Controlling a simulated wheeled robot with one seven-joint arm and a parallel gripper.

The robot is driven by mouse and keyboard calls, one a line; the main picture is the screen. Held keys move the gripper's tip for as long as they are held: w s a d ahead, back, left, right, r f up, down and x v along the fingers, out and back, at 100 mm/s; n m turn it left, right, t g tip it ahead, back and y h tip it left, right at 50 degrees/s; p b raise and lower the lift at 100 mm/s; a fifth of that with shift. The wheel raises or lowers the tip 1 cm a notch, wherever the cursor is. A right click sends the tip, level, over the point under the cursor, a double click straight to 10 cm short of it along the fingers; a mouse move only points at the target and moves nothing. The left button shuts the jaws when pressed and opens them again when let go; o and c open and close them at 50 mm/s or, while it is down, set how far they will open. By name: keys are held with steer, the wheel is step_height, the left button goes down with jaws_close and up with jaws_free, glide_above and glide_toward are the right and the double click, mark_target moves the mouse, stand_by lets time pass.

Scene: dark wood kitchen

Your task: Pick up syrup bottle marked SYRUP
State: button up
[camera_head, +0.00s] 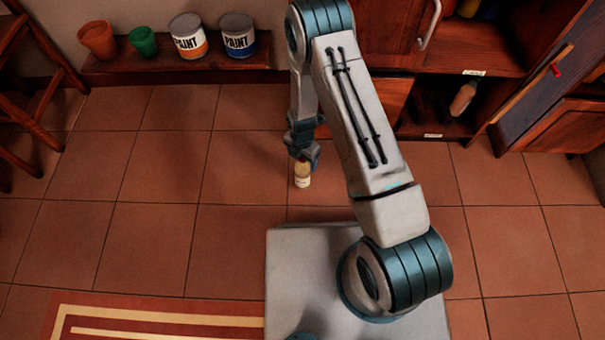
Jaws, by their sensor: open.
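A small pale bottle (302,176) with a light label stands on the tiled floor near the middle of the view. Its label is too small to read, so I cannot tell whether it says SYRUP. My gripper (303,158) points down right at the bottle's top and is open. The gripper hides the top of the bottle. I cannot tell whether the fingers are around the bottle or just above it.
A low shelf (150,66) along the wall holds two pots and two paint cans (238,34). An open wooden cabinet (470,60) stands at the right. A chair (30,120) is at the left, a striped rug (160,322) at the front left. The floor between is clear.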

mark_target(302, 171)
step_height(302, 171, down, 4)
steer(key=shift+d+r+b, duration=0.1)
steer(key=shift+r+b, duration=0.05)
steer(key=shift+b, duration=0.6)
jaws_close()
steer(key=shift+r, duration=0.1)
